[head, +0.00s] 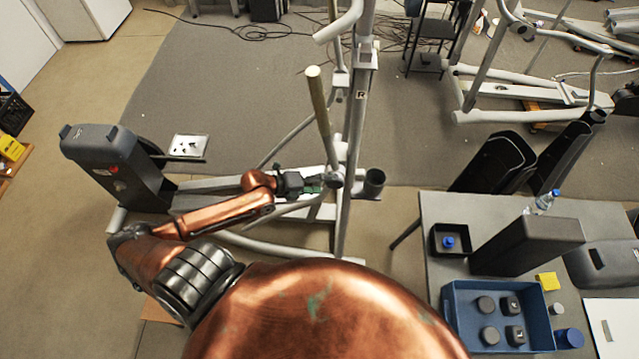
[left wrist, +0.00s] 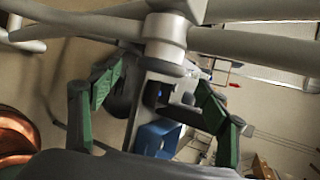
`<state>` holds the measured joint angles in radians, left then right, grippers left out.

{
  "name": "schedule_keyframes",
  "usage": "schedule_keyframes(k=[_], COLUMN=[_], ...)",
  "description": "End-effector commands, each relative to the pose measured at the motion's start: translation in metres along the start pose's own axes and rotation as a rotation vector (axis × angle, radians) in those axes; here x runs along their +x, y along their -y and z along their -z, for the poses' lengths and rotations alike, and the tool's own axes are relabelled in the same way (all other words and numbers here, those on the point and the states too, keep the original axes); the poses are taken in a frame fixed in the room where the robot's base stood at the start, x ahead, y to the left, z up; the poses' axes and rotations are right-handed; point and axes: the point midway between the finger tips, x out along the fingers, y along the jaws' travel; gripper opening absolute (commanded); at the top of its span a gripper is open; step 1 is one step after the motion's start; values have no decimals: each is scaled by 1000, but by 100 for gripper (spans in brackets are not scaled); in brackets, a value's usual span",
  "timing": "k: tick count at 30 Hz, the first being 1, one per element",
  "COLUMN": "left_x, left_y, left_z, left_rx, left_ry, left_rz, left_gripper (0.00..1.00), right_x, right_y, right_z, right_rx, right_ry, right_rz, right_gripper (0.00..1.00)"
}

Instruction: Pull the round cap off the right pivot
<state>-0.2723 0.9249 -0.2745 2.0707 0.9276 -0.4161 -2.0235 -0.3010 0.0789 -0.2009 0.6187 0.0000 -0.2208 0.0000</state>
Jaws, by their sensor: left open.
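The right pivot (head: 335,179) is a grey joint on the frame of the elliptical, beside an upright that bears an R label (head: 360,95). In the left wrist view the pivot (left wrist: 166,38) is a light grey cylinder at top centre, with a round end piece (left wrist: 166,67) at its lower end that looks like the cap. My left gripper (head: 318,184) is at the pivot. In the left wrist view its green fingers (left wrist: 155,100) are spread to either side, below the cylinder, with nothing between them held. My right gripper is not in view.
A table at right holds a blue tray (head: 451,318) with several dark caps (head: 486,305), a small black tray (head: 436,250), a dark box (head: 528,244) and a bottle (head: 545,203). Handle bars (head: 322,120) rise close around my left gripper.

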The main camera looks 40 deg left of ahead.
Motion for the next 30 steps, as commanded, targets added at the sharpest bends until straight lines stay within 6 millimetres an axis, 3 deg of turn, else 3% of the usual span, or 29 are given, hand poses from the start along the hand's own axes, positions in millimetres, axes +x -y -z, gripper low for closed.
schedule_keyframes(k=[6, 12, 22, 30], left_x=[33, 51, 54, 54], left_y=[3, 1, 0, 0], left_z=[-1, 0, 0, 0], left_rx=[-4, -3, -1, -1], left_ry=[2, 2, 1, 1], left_rz=[3, 1, 0, -1], left_gripper=[69, 69, 69, 51], right_x=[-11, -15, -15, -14], right_y=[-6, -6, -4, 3], right_z=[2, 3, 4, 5], right_rx=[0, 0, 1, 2], right_ry=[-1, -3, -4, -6], right_rz=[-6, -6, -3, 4], right_gripper=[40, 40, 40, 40])
